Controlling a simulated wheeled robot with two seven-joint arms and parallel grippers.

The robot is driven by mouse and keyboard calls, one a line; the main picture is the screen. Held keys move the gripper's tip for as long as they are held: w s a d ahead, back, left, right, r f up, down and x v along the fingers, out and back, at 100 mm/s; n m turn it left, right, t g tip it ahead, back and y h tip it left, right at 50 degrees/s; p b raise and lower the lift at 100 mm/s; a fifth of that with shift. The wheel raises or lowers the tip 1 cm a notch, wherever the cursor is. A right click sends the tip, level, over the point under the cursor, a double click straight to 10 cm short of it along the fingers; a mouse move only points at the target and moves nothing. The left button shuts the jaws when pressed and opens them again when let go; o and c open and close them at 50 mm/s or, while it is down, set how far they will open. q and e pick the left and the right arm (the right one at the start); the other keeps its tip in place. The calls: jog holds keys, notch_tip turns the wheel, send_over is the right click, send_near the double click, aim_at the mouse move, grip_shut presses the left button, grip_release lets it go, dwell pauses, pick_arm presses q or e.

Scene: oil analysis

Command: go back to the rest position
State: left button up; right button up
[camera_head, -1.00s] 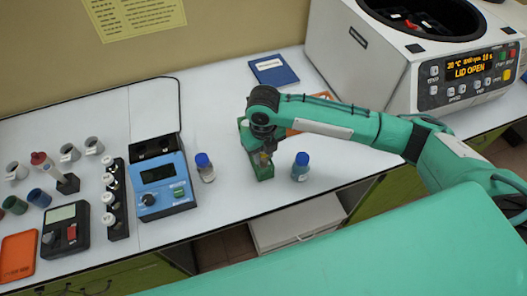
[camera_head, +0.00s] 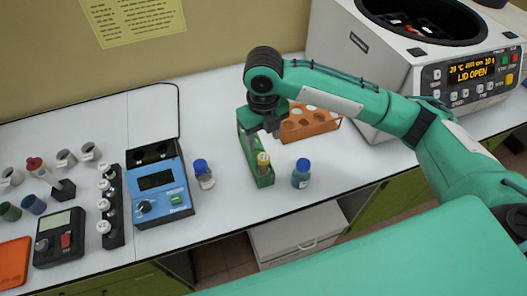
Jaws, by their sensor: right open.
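My right arm comes in from the right, and my right gripper (camera_head: 262,128) points down over the green rack (camera_head: 263,182). The gripper is open, with its fingers partly dark and small in the picture. A small vial with a yellowish top (camera_head: 263,160) stands in the green rack, just below the fingers and apparently apart from them. My left gripper is not in view.
Blue-capped bottles stand left (camera_head: 203,174) and right (camera_head: 301,173) of the green rack. An orange rack (camera_head: 312,124) sits behind, under my forearm. A centrifuge (camera_head: 375,70) with open lid stands at back right. A blue meter (camera_head: 157,190) and several cups are left.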

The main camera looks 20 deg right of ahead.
jog(key=s+a+f+m+t+y, duration=0.2)
jog(key=s+a+f+m+y, duration=0.35)
jog(key=m, duration=1.05)
jog(key=s+d+f+m+t+h, duration=0.1)
jog(key=s+d+f+m+h, duration=0.2)
jog(key=s+d+f+m, duration=0.55)
jog(key=s+d+f+m+t+h, duration=0.1)
jog(key=s+d+f+m+h, duration=0.3)
jog(key=s+m, duration=0.6)
notch_tip(320, 180, down, 30)
jog(key=d+m+g+y, duration=0.1)
jog(key=m+g+y, duration=0.1)
jog(key=s+d+f, duration=0.2)
jog(key=s+f, duration=0.7)
jog(key=f, duration=0.1)
jog(key=s+d+f+g, duration=0.1)
jog(key=s+f, duration=0.8)
jog(key=f, duration=0.1)
jog(key=shift+s+d, duration=0.2)
jog(key=shift+d, duration=0.2)
